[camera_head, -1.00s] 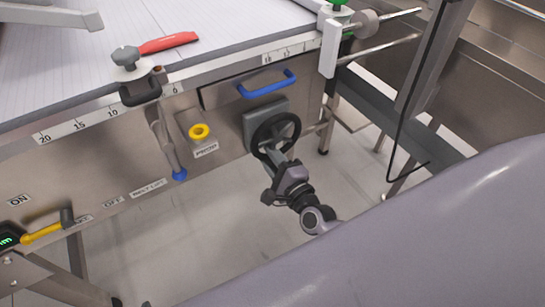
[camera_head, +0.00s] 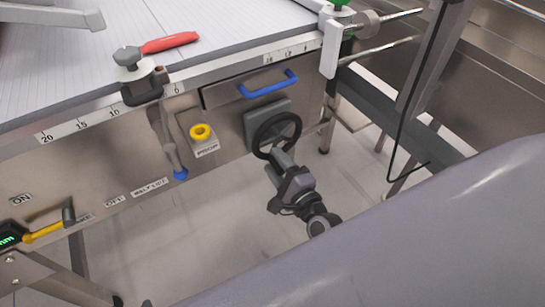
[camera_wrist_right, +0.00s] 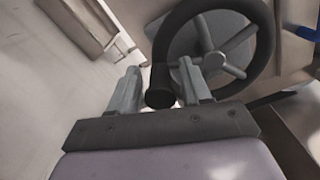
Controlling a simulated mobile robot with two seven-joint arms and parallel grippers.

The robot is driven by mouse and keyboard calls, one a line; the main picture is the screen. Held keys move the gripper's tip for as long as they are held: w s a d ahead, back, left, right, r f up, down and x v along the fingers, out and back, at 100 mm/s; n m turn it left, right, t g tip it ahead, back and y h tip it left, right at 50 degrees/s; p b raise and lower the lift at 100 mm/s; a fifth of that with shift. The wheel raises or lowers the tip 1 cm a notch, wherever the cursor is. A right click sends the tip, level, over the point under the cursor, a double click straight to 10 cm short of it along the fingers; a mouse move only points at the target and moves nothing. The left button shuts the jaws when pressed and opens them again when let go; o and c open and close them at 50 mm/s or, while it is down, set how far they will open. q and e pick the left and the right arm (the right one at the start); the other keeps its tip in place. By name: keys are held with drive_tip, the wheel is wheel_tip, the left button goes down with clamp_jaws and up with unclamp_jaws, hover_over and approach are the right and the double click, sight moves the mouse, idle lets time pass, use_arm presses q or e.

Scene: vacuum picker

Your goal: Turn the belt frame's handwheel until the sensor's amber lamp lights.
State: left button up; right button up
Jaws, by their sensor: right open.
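The handwheel (camera_head: 258,132) is a dark ring with grey spokes on a grey plate, on the belt frame's front panel. In the wrist view the handwheel (camera_wrist_right: 266,42) fills the upper right, and its black handle knob (camera_wrist_right: 160,88) sits between the fingers. My right gripper (camera_head: 281,156) is open at the wheel's lower edge; it also shows in the wrist view (camera_wrist_right: 160,76). I cannot tell whether a finger touches the knob. I cannot make out a lit amber lamp or surely identify the sensor. My left gripper is not in view.
A blue handle (camera_head: 268,86) is just above the wheel. A yellow button (camera_head: 201,131) and a blue-tipped lever (camera_head: 180,174) are to its left. A red-handled tool (camera_head: 170,43) lies on the belt (camera_head: 75,60). Open floor (camera_head: 190,230) lies below the frame.

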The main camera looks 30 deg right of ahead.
drive_tip(key=s, duration=0.4)
drive_tip(key=shift+s+d, duration=0.2)
drive_tip(key=shift+s, duration=0.2)
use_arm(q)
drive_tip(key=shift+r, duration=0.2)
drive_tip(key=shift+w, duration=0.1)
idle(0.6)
